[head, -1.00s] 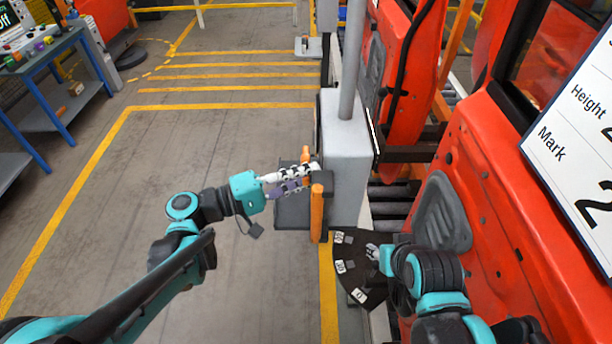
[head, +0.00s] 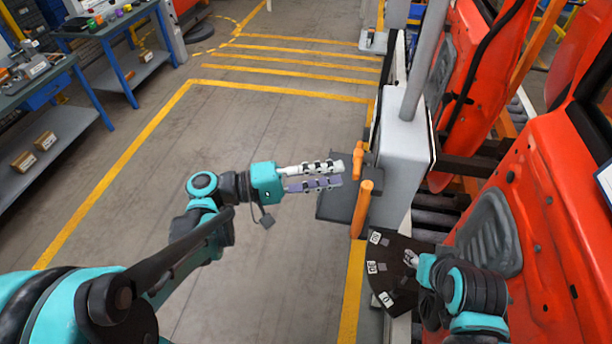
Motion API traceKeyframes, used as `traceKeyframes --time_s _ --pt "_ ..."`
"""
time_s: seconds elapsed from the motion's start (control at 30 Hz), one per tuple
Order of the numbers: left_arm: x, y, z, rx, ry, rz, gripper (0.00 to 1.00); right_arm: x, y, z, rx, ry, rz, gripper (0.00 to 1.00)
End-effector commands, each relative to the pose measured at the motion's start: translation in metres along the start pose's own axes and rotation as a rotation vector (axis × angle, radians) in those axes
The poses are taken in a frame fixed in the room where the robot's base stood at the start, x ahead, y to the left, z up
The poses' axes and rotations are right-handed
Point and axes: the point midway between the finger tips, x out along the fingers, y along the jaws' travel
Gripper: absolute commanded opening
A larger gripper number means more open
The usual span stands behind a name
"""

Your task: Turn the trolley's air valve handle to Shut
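The trolley's grey box (head: 403,150) stands right of centre in the head view, under a grey post. Two orange handle parts stick out at its left side: a longer bar (head: 362,208) nearer me and a shorter one (head: 358,160) behind it. I cannot tell which belongs to the air valve, and no Shut mark is readable. My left gripper (head: 342,173) points right, just left of the orange parts, apart from the longer bar and holding nothing visible. Its finger gap is unclear. My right gripper (head: 416,262) is over the right edge of a black fan-shaped plate; its fingers are mostly hidden.
The black plate (head: 385,252) carries small white labels. Red door panels (head: 545,235) stand close on the right. Blue-legged benches (head: 75,75) stand at the far left. The floor between is clear.

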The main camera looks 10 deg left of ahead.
Motion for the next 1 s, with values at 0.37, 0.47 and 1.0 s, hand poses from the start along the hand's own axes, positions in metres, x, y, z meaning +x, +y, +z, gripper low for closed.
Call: traceKeyframes --time_s 0.37,0.47,1.0 --pt "-0.057 0.000 -0.001 0.000 0.002 -0.001 0.28 0.000 0.000 0.000 0.000 0.000 0.000 0.40" --pt "-0.060 0.000 0.000 0.000 0.000 -0.001 0.28 0.000 0.000 0.000 0.000 0.000 0.000 0.40" --pt "-0.058 -0.006 0.002 -0.002 0.000 -0.016 0.28 0.003 0.000 0.002 0.000 0.000 0.000 0.40"
